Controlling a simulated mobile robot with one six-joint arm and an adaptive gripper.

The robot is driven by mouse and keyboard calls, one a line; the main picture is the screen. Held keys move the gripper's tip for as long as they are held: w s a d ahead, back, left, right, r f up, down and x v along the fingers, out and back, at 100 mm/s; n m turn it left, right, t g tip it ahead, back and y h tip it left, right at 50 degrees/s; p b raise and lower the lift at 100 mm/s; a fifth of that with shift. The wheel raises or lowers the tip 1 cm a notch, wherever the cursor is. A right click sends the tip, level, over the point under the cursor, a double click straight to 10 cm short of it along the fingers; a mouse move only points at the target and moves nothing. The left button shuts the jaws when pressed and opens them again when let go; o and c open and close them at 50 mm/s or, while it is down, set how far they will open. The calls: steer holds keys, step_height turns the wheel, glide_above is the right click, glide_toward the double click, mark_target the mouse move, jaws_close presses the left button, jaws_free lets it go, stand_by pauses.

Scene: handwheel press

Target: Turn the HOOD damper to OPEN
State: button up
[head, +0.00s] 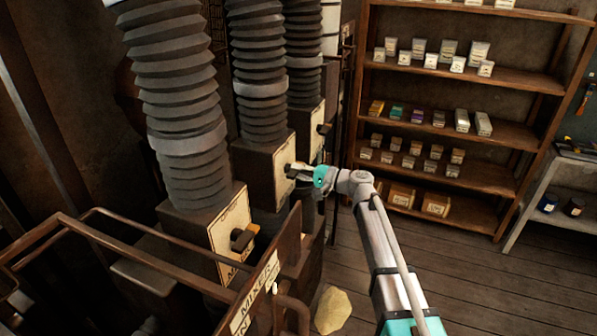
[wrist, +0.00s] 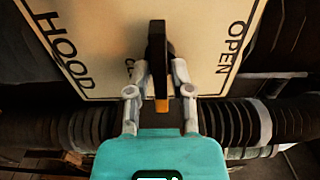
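The HOOD damper's cream plate (wrist: 205,35) fills the upper wrist view, with HOOD lettered at left and OPEN at right. Another small word beginning with C is mostly hidden behind my finger. The dark damper handle (wrist: 157,45), with an orange part low on it, stands edge-on in the middle. My gripper (wrist: 161,75) has a finger on each side of the handle and looks closed on it. In the head view my gripper (head: 298,172) is at the plate (head: 284,168) on the middle duct box and covers most of the handle.
The MIXER damper box (head: 233,238) stands nearer, with its own handle (head: 243,238). A third duct box (head: 316,140) stands behind. A brown metal rail (head: 150,235) crosses the front left. Shelves (head: 450,130) stand at the back right; wooden floor is open before them.

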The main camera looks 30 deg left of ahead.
jaws_close()
steer(key=shift+n, duration=0.4)
steer(key=n, duration=0.7)
steer(key=shift+n, duration=0.3)
steer(key=n, duration=0.5)
steer(key=shift+n, duration=2.4)
